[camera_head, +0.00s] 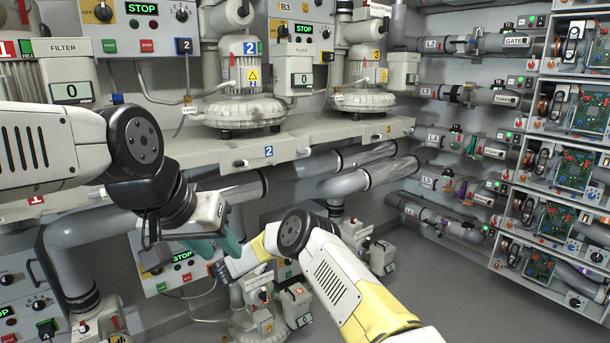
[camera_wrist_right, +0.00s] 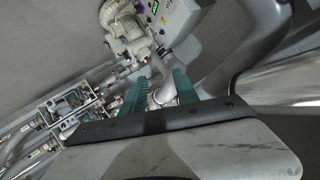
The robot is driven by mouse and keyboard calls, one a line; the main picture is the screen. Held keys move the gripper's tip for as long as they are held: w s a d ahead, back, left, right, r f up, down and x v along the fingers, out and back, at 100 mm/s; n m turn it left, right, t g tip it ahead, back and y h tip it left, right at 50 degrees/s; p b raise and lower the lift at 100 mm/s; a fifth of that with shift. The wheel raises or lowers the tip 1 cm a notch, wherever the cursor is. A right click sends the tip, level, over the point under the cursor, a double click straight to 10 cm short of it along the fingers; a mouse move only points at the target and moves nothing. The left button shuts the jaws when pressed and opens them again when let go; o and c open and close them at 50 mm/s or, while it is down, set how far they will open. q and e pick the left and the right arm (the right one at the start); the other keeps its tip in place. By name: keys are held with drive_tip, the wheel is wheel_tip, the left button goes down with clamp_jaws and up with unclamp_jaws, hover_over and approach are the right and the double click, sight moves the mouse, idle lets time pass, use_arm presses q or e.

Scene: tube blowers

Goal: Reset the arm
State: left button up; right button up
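My left arm comes in from the left in the head view. Its gripper (camera_head: 222,246) points down in front of the lower pipes, with teal fingers that look apart and hold nothing that I can see. My right arm (camera_head: 335,285) rises from the bottom and bends at a dark round joint toward the left gripper. The right gripper cannot be made out in the head view. In the right wrist view the right gripper (camera_wrist_right: 160,78) has its two teal fingers spread, with no object held between them.
Blower units (camera_head: 240,108) stand on a grey shelf (camera_head: 269,152) across the back. Thick grey pipes (camera_head: 370,178) run below it. Racks with circuit boards (camera_head: 575,111) line the right wall. Grey floor (camera_head: 440,275) is clear at lower right. The two arms are close together in the middle.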

drive_tip(key=w+a+r+n+t+y, duration=0.1)
drive_tip(key=w+r+n+y, duration=0.15)
drive_tip(key=r, duration=0.95)
drive_tip(key=w+a+r+n+t+y, duration=0.15)
drive_tip(key=r+y, duration=0.25)
drive_tip(key=r, duration=0.7)
drive_tip(key=s+d+r+n+g+y, duration=0.1)
drive_tip(key=s+d+r+n+y, duration=0.15)
drive_tip(key=s+r, duration=0.45)
drive_tip(key=s+d+r+n+g+y, duration=0.1)
drive_tip(key=s+d+r+n, duration=0.2)
drive_tip(key=r, duration=0.7)
drive_tip(key=s+d+r+g, duration=0.2)
drive_tip(key=s+d, duration=0.5)
drive_tip(key=s, duration=0.3)
drive_tip(key=s+d+r+g, duration=0.1)
drive_tip(key=s+d+r, duration=0.1)
drive_tip(key=s+d, duration=0.6)
drive_tip(key=s+d+f+g+h, duration=0.1)
drive_tip(key=s+d+f, duration=0.1)
drive_tip(key=s, duration=0.6)
drive_tip(key=s+d+f+g+h, duration=0.1)
drive_tip(key=s+d+f, duration=0.2)
drive_tip(key=s+d, duration=0.2)
drive_tip(key=s+d+f+g+h, duration=0.1)
drive_tip(key=s+d+f+g, duration=0.1)
drive_tip(key=s, duration=0.9)
drive_tip(key=shift+d+f, duration=0.35)
drive_tip(key=shift+d, duration=0.55)
drive_tip(key=shift+w, duration=0.15)
